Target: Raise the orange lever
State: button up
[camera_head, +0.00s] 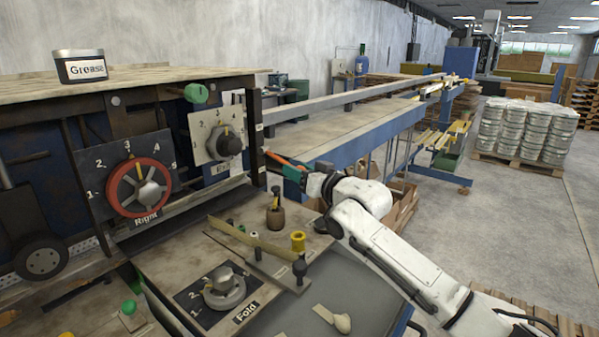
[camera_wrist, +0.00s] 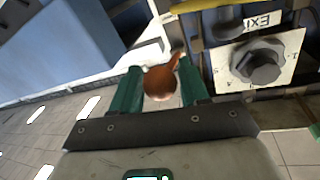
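The orange lever (camera_head: 279,159) sticks out from the side of the machine's right-hand post in the head view and slopes slightly down to the right. Its rounded end (camera_wrist: 160,84) shows in the wrist view between the two green fingers of my gripper (camera_wrist: 161,88). The fingers are close against both sides of that end, with no clear gap. In the head view my gripper (camera_head: 293,173) is at the outer end of the lever, and its far finger is partly hidden.
The dial panel (camera_head: 213,136) marked Exit is left of the lever; its knob (camera_wrist: 259,64) shows in the wrist view. A blue-framed conveyor table (camera_head: 345,135) runs behind my gripper. A grease can (camera_head: 79,66) stands on the machine. Open floor lies at right.

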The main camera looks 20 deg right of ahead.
grip_shut()
jog(key=shift+r, duration=0.45)
dwell(0.3)
jog(key=shift+s+d+r, duration=0.15)
jog(key=shift+r, duration=1)
notch_tip(320, 180, up, 3)
jog(key=shift+r+g+h+p, duration=0.15)
jog(key=shift+g+h+p, duration=0.15)
jog(key=shift+g+p, duration=0.4)
jog(key=shift+w+a+r+p, duration=0.2)
jog(key=shift+w+r+p, duration=0.1)
jog(key=shift+r, duration=0.4)
jog(key=shift+w+a+r+p, duration=0.2)
jog(key=shift+r+p, duration=0.05)
jog(key=shift+r, duration=0.4)
jog(key=shift+w+a+r, duration=0.25)
jog(key=shift+w+r, duration=0.1)
jog(key=shift+r, duration=0.25)
jog(key=shift+w+a+r, duration=0.25)
jog(key=shift+w+r, duration=0.1)
jog(key=shift+r, duration=0.25)
